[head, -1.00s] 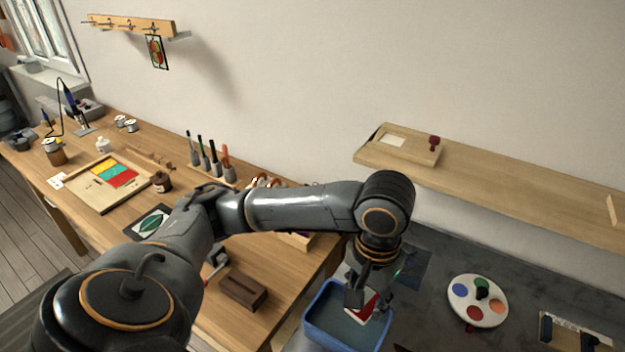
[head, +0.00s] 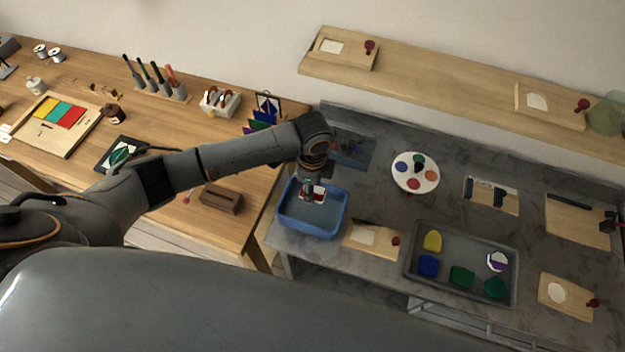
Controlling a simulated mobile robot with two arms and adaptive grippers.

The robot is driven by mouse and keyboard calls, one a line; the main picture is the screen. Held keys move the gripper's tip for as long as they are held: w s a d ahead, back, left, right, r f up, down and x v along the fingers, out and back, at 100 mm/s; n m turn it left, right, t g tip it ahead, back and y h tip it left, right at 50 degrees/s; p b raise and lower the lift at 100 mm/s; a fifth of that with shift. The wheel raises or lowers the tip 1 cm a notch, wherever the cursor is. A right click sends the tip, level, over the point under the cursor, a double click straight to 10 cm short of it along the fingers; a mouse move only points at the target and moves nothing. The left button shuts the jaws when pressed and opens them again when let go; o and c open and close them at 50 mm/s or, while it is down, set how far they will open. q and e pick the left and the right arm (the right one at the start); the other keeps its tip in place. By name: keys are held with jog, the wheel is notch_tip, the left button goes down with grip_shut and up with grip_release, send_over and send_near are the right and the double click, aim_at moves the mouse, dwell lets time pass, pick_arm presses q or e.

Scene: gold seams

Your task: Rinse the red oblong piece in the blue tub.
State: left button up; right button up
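The blue tub (head: 283,217) stands at the left end of the grey bench, with bluish-grey water in it. My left arm reaches in from the left, and its gripper (head: 313,191) points down inside the tub's outline, near the far side. The gripper appears shut on the red oblong piece (head: 320,193), which shows red with a white part. The fingers and wrist hide much of the piece. I cannot tell whether it touches the water. My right gripper is not in view.
A grey tray (head: 412,262) with several coloured pieces lies right of the tub, beyond a wooden board (head: 362,238) with a red knob. A round palette (head: 415,185) lies behind. A wooden shelf (head: 450,78) runs above the bench. The wooden table (head: 240,232) is left.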

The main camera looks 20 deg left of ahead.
aim_at(313, 213)
pick_arm(q)
jog(key=shift+f, duration=0.35)
jog(key=shift+f+b, duration=0.85)
jog(key=shift+b, duration=0.3)
notch_tip(313, 213, down, 10)
jog(key=b, duration=1)
jog(key=shift+r, duration=0.25)
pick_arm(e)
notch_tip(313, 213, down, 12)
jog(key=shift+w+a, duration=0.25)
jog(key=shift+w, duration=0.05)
pick_arm(q)
jog(key=shift+d+r, duration=0.1)
jog(key=shift+d, duration=0.1)
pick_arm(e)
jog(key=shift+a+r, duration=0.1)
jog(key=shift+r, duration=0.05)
pick_arm(q)
jog(key=shift+d+p, duration=0.35)
jog(key=shift+d, duration=0.05)
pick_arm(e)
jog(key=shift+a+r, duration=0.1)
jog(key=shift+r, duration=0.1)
pick_arm(q)
jog(key=shift+a+p, duration=0.3)
jog(key=shift+a, duration=0.05)
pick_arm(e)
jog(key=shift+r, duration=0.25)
